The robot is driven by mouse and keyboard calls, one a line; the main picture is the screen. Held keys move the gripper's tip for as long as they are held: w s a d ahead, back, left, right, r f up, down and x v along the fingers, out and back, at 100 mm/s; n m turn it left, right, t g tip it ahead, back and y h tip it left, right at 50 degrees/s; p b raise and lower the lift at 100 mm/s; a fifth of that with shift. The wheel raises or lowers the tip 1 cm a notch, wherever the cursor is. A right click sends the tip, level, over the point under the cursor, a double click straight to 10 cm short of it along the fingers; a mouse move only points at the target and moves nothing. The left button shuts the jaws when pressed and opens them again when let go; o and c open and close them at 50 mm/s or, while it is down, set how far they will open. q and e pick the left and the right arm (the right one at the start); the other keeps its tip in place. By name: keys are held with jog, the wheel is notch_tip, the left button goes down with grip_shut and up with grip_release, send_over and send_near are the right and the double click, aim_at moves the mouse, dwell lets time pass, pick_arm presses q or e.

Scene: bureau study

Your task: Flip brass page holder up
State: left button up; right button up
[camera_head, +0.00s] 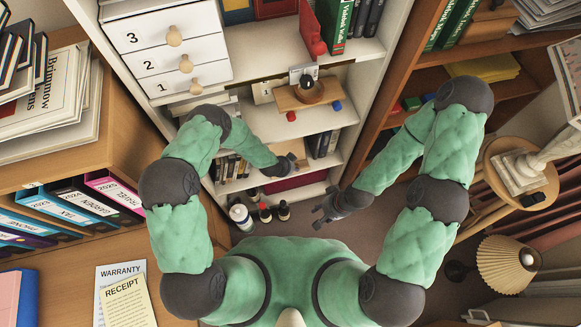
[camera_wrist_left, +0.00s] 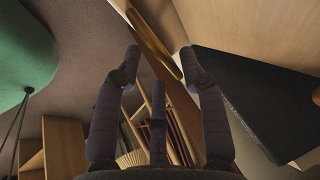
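I cannot make out the brass page holder for certain in either view. In the left wrist view, a narrow golden-brown bar (camera_wrist_left: 152,40) runs slantwise just beyond my fingertips; I cannot tell whether it is the holder or a wooden edge. My left gripper (camera_wrist_left: 161,60) is open there, with its fingers apart and nothing clearly between them. In the head view my left gripper (camera_head: 289,164) is small and dark in front of the white bookcase's lower shelves. My right gripper (camera_head: 321,211) is low in front of the bookcase, with fingers apart and apparently empty.
The white bookcase (camera_head: 375,85) holds drawers (camera_head: 165,50), books and a small wooden stand (camera_head: 308,95) above my left gripper. Bottles (camera_head: 240,214) stand near its foot. A brown bookcase (camera_head: 405,75) and a pleated lamp (camera_head: 507,262) are right. Some floor is clear between my arms.

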pick_arm(q)
jog(key=v, duration=1.2)
dwell(0.7)
